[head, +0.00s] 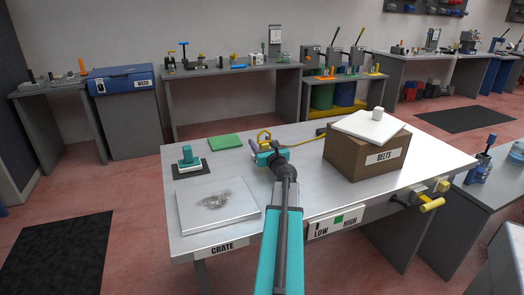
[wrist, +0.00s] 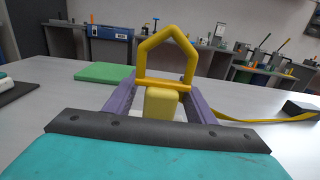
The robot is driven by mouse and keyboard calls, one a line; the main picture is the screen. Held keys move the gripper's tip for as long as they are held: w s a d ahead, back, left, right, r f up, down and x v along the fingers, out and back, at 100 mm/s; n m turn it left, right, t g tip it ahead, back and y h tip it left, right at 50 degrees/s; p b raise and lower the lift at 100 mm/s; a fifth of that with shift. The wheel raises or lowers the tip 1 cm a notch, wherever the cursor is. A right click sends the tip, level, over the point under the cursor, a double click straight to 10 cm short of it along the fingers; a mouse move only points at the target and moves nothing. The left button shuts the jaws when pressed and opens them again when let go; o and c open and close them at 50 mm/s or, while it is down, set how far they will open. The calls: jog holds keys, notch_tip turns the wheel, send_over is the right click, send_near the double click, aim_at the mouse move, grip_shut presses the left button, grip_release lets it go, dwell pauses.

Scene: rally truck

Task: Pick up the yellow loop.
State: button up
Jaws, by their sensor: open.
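The yellow loop (wrist: 166,40) stands upright in the wrist view, a house-shaped frame with a straight lower bar. A pale yellow block (wrist: 161,103) sits just in front of it, between my fingers. In the head view the loop (head: 264,134) shows small at the end of my arm, over the workbench. My gripper (wrist: 159,84) is open, with its purple fingers on either side of the block and their far ends near the loop's lower bar. I cannot tell whether they touch it. In the head view my gripper (head: 257,145) is partly hidden by my arm.
A yellow strap (wrist: 266,121) runs right to a dark block (wrist: 300,110). The BELTS box (head: 346,154) with a white lid (head: 368,126) stands right on the bench. A green pad (head: 225,142), a teal stamp-like object (head: 188,158) and a light square plate (head: 192,207) lie left.

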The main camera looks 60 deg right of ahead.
dwell(0.5)
grip_shut()
jog(key=shift+r, duration=0.15)
jog(key=shift+r+p, duration=0.3)
jog(key=shift+r, duration=1.15)
jog(key=shift+s+a+r, duration=0.1)
jog(key=shift+s+r, duration=0.05)
jog(key=shift+r, duration=0.1)
jog(key=b+v, duration=0.1)
jog(key=v, duration=0.2)
jog(key=b+v, duration=0.1)
jog(key=v, duration=0.3)
jog(key=b+v, duration=0.1)
jog(key=v, duration=0.2)
jog(key=shift+a+r, duration=0.3)
jog(key=b+v, duration=0.1)
jog(key=b, duration=0.6)
jog(key=shift+s+a+b, duration=0.25)
jog(key=shift+s+b, duration=0.05)
